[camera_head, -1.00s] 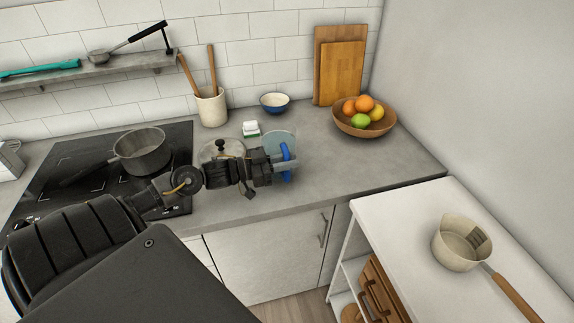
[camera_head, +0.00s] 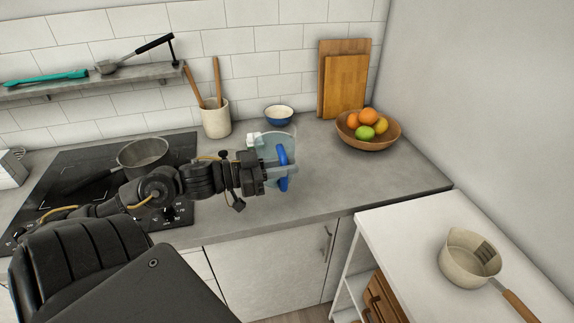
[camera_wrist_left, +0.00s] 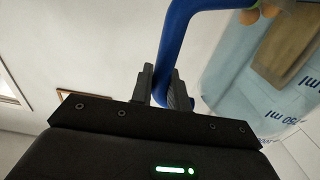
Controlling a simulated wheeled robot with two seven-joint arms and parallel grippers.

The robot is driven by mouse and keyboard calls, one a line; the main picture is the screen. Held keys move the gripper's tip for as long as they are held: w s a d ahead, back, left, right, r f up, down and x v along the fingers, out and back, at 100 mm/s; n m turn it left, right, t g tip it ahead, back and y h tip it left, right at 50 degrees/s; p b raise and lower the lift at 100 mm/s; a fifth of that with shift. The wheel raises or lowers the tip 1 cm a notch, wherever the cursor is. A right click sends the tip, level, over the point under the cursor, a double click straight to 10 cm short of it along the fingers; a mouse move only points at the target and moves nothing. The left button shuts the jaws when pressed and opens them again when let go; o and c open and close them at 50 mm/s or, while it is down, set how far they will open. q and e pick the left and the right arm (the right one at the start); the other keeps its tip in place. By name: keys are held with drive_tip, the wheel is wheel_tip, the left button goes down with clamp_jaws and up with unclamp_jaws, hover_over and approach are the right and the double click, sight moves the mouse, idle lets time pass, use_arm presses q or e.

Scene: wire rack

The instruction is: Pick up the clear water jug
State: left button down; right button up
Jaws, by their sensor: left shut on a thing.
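The clear water jug (camera_head: 274,146) has a see-through bluish body and a blue handle (camera_head: 283,157). In the head view it is over the counter in front of the small blue bowl, partly hidden by my left gripper (camera_head: 270,174). In the left wrist view my left gripper (camera_wrist_left: 163,87) has its two fingers closed around the blue handle (camera_wrist_left: 177,45). The jug's clear wall with blue ml markings (camera_wrist_left: 235,75) shows at the right there. My right gripper is not in view.
A blue bowl (camera_head: 279,115) and a utensil crock (camera_head: 216,120) stand behind. A fruit bowl (camera_head: 368,136) and cutting boards (camera_head: 343,85) are at the back right. A pot (camera_head: 143,158) sits on the hob at left. The counter right of the jug is clear.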

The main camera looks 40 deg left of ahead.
use_arm(q)
drive_tip(key=s+d+r+p, duration=0.3)
drive_tip(key=s, duration=0.2)
drive_tip(key=shift+s+p, duration=0.3)
drive_tip(key=shift+p, duration=0.05)
drive_tip(key=shift+s+r, duration=0.1)
idle(0.5)
